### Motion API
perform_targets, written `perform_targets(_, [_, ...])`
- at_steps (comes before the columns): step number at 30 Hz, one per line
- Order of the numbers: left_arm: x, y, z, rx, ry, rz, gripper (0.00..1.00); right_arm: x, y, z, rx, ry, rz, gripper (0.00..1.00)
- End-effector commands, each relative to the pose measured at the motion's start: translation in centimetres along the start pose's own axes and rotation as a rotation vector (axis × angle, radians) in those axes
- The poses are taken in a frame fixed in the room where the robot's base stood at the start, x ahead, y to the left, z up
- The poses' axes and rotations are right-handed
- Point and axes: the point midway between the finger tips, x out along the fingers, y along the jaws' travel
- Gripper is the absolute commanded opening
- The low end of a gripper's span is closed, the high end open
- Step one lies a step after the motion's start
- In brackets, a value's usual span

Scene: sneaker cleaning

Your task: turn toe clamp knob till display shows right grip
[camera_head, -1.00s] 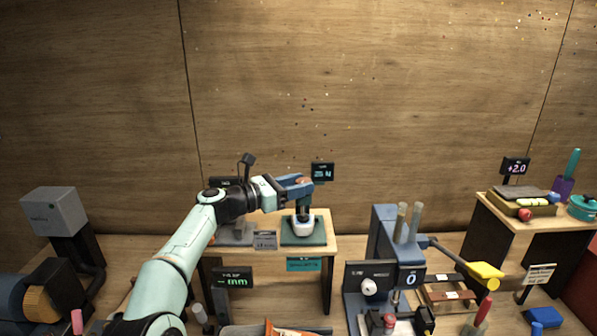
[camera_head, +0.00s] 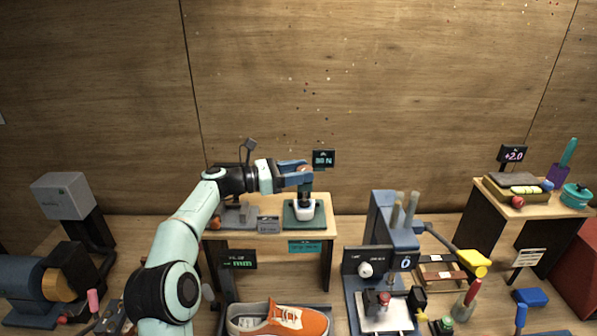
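My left gripper (camera_head: 300,175) reaches in over the small wooden table, its blue fingers at the reddish toe clamp knob (camera_head: 304,167). The fingers look closed around the knob and hide much of it. Below it, a dark post runs down to a white rounded clamp piece (camera_head: 304,210) on a green pad (camera_head: 291,217). The display (camera_head: 323,159) just behind shows a small lit reading ending in N, too small to read surely. My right gripper is not in view.
An orange and white sneaker (camera_head: 300,321) lies at the front below the table. A blue machine (camera_head: 388,225) stands to its right, near a yellow-headed lever (camera_head: 472,262). A grey boxed machine (camera_head: 63,197) stands at left. A second table (camera_head: 480,215) holds several items.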

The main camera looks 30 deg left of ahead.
Motion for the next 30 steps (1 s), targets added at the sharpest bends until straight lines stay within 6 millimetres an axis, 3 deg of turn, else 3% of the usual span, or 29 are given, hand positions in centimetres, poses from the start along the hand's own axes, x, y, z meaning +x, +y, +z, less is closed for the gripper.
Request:
perform_targets(10, [-0.1,0.0,0.0,0.0,0.002,-0.001,0.68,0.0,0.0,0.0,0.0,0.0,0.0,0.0])
perform_targets(14, [-1.1,0.1,-0.1,0.0,0.004,0.003,0.68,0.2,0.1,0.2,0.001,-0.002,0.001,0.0])
perform_targets(30, [-11.8,0.1,0.0,0.001,0.002,0.003,0.68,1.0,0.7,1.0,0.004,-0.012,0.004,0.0])
